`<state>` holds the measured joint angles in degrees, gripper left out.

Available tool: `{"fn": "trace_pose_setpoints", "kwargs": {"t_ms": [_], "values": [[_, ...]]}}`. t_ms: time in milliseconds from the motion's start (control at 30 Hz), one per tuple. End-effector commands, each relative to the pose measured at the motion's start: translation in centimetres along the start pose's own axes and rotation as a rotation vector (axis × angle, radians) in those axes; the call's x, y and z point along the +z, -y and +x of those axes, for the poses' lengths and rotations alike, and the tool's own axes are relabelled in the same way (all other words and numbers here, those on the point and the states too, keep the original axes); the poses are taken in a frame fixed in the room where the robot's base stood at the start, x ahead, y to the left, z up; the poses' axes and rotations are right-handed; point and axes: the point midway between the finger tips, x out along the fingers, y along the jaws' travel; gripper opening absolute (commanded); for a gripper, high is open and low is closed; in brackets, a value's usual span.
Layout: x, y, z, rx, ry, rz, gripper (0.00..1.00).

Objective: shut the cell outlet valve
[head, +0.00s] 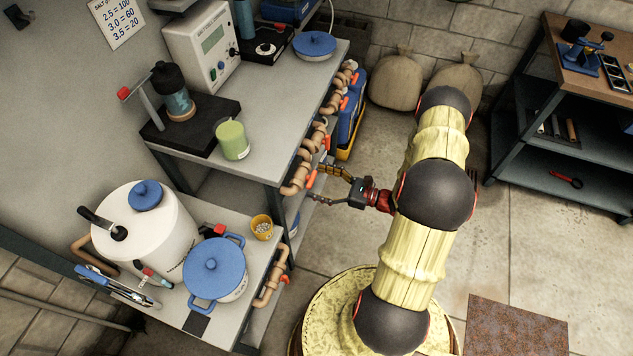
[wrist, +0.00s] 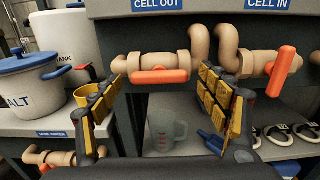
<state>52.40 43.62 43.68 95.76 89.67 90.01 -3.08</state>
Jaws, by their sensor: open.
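The cell outlet valve's orange handle (wrist: 160,76) lies level along its tan pipe (wrist: 150,63), under the "CELL OUT" label (wrist: 157,4) in the wrist view. In the head view the handle (head: 311,180) shows at the bench's front edge. My gripper (wrist: 163,72) is open, one finger to each side of the handle, with clear space between fingers and handle ends. It holds nothing. In the head view my gripper (head: 320,184) points left at the pipe row. How far the fingertips are from the pipe is hard to tell.
Right of it, the "CELL IN" valve's orange handle (wrist: 281,71) stands steeply across its pipe, close to my right finger. Tan pipe bends (wrist: 215,45) lie between the valves. A clear jug (wrist: 165,130) stands on the shelf below. A blue-lidded pot (wrist: 30,80) is at left.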

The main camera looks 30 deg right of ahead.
Motion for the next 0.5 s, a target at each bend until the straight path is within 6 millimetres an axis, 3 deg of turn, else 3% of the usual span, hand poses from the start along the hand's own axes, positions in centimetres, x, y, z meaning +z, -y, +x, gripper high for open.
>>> {"fn": "trace_pose_setpoints", "kwargs": {"t_ms": [367,500], "values": [[0.02,-0.03,0.83,0.000,0.000,0.000,0.76],[0.02,-0.04,0.83,0.000,0.000,0.000,0.69]]}}
